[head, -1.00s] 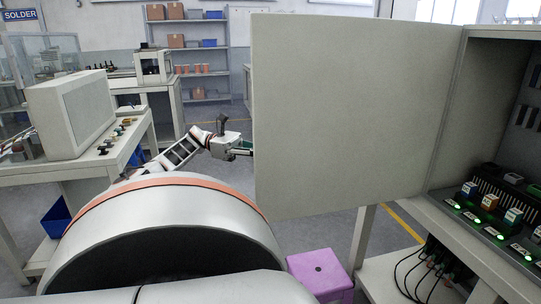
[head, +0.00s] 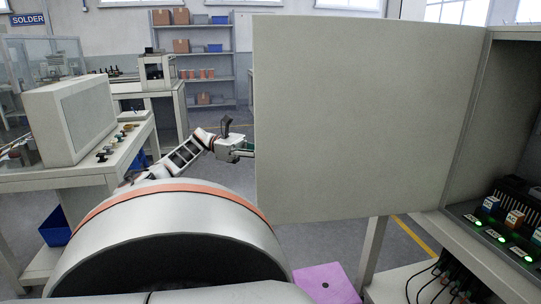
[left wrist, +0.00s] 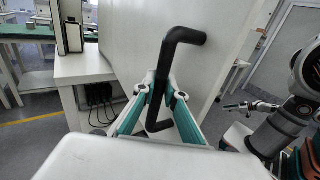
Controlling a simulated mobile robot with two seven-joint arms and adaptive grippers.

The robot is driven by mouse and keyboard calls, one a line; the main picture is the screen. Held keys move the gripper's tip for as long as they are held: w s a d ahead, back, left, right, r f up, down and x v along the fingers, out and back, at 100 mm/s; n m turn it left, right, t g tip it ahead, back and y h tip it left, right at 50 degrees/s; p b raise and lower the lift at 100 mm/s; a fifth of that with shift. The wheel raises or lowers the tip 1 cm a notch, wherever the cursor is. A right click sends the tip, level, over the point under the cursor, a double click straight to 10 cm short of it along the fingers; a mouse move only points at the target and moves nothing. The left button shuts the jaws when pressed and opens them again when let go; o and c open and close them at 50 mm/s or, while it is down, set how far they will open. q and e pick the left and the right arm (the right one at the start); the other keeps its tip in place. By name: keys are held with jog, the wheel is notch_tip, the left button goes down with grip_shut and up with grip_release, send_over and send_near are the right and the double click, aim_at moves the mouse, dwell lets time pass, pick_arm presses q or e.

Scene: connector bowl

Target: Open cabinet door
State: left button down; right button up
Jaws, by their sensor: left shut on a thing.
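The cabinet door (head: 360,120) is a large pale flat panel. It stands swung out from the cabinet (head: 463,150) at its right, and part of the dark interior shows. My left gripper (head: 250,153) is at the door's left edge in the head view, its fingertips partly hidden behind the panel. In the left wrist view the black bar handle (left wrist: 183,36) stands out from the door face (left wrist: 130,40). My left gripper (left wrist: 160,97) has its two teal fingers closed around the handle's grip part.
Lit connectors (head: 500,238) sit on the cabinet's shelf, with black cables (head: 425,280) below. A pink stool (head: 327,283) is on the floor under the door. A bench (head: 90,165) with a pale box (head: 70,120) is at the left. A shelf rack (head: 207,60) stands at the back.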

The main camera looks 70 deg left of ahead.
pick_arm(q)
jog(key=c, duration=2.1)
grip_release()
jog(key=shift+v, duration=3.8)
